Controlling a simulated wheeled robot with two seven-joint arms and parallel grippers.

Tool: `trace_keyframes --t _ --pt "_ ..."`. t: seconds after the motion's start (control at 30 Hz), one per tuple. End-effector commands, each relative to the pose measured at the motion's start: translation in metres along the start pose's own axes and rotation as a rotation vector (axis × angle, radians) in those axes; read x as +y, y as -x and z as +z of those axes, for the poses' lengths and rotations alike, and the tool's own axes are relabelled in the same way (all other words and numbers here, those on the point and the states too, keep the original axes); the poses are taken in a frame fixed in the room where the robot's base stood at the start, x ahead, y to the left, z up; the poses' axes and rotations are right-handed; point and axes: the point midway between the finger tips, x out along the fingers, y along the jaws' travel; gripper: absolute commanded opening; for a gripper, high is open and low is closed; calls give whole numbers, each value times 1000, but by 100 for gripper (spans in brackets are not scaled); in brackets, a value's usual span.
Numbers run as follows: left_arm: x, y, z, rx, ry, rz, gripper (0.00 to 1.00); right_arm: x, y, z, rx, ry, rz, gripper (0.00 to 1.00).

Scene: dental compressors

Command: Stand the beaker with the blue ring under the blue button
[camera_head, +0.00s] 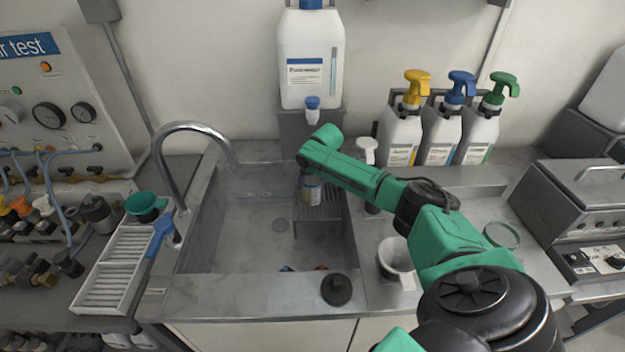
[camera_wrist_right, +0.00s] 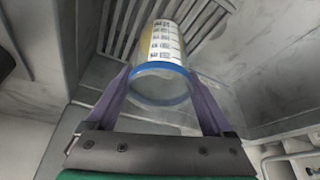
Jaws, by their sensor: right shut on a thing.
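The beaker (camera_head: 313,192) is clear, with a printed scale and a yellowish side. Its blue ring (camera_wrist_right: 160,69) shows in the right wrist view. My right gripper (camera_wrist_right: 158,82) is shut on the beaker, with one purple finger on each side near the ring. In the head view the beaker is over the ribbed rack (camera_head: 322,212) in the sink, below the tap of the large white canister (camera_head: 312,60). The blue button (camera_head: 312,102) is on that tap. My forearm partly hides the beaker's top. Whether the beaker touches the rack is unclear. My left gripper is not in view.
The curved faucet (camera_head: 190,128) stands left of the sink (camera_head: 230,240). Spray bottles with yellow, blue (camera_head: 447,130) and green heads stand at the right. A white cup (camera_head: 395,258) and a black knob (camera_head: 336,290) are near the front. The sink's left part is mostly clear.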

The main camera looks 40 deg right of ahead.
Motion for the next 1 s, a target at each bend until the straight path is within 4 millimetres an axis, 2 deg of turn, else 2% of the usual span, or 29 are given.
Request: trace_keyframes --t 0.03,0.07,0.1,0.33,0.47,0.67,0.9,1.0 --pt "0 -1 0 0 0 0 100 0 -2 1 -1 0 0 29" --pt "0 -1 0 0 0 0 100 0 -2 1 -1 0 0 89" --pt "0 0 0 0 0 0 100 0 -2 1 -1 0 0 100" --pt "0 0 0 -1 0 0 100 0 -1 1 -1 0 0 100" --pt "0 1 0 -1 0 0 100 0 7 0 -1 -1 -1 100" --pt "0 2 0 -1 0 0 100 1 43 -1 2 1 0 100" --pt "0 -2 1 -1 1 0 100 0 100 -1 2 0 0 100" --pt "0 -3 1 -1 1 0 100 0 115 -1 1 0 0 100"
